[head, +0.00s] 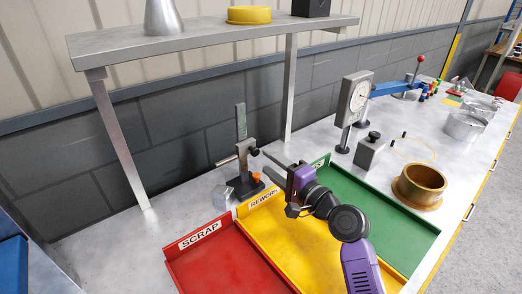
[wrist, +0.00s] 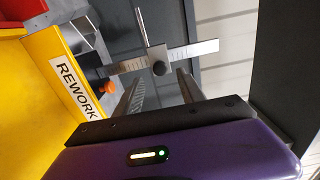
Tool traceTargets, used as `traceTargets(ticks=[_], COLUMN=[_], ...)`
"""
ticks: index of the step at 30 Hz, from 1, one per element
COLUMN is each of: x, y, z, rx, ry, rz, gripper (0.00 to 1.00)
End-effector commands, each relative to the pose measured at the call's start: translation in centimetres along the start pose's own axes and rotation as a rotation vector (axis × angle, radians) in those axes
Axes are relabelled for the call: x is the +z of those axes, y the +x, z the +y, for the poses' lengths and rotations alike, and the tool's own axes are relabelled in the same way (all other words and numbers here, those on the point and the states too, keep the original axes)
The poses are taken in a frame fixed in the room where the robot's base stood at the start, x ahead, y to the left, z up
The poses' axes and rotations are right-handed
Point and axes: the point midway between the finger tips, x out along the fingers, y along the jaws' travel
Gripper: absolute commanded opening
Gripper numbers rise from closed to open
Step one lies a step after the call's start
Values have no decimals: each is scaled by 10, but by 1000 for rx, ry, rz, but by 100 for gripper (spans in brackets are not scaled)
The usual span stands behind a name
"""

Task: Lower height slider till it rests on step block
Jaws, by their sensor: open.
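The height gauge stands on the bench behind the trays, with an upright graduated scale (head: 241,122) and a dark base (head: 245,188). Its height slider (head: 243,152) sits partway up the scale, with a silver arm pointing left and a dark round knob (wrist: 159,68) facing me. A grey metal block, apparently the step block (head: 222,197), sits on the bench left of the base, below the slider arm; they look apart. My gripper (head: 268,163) is open and empty, just right of the gauge. In the wrist view its fingers (wrist: 160,80) point toward the knob, one on each side.
Red SCRAP (head: 178,262), yellow REWORK (head: 290,240) and green (head: 405,222) trays lie in front of the gauge. An orange knob (head: 257,176) is low by the gauge base. A shelf (head: 205,38) stands overhead behind. A dial gauge (head: 355,98) stands right.

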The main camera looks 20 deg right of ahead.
Motion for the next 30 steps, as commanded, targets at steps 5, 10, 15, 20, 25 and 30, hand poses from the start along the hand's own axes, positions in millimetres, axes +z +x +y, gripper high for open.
traceTargets(ticks=[5,10,15,20,25,30], x=[0,1,0,0,0,0], y=[28,52,66,69,69,69], z=[-2,-2,0,-1,0,0], rx=[-1,0,0,-1,-1,-1], ry=[-2,-4,-5,-6,-6,-6], rz=[-1,0,1,2,2,2], gripper=[46,46,46,46,44,11])
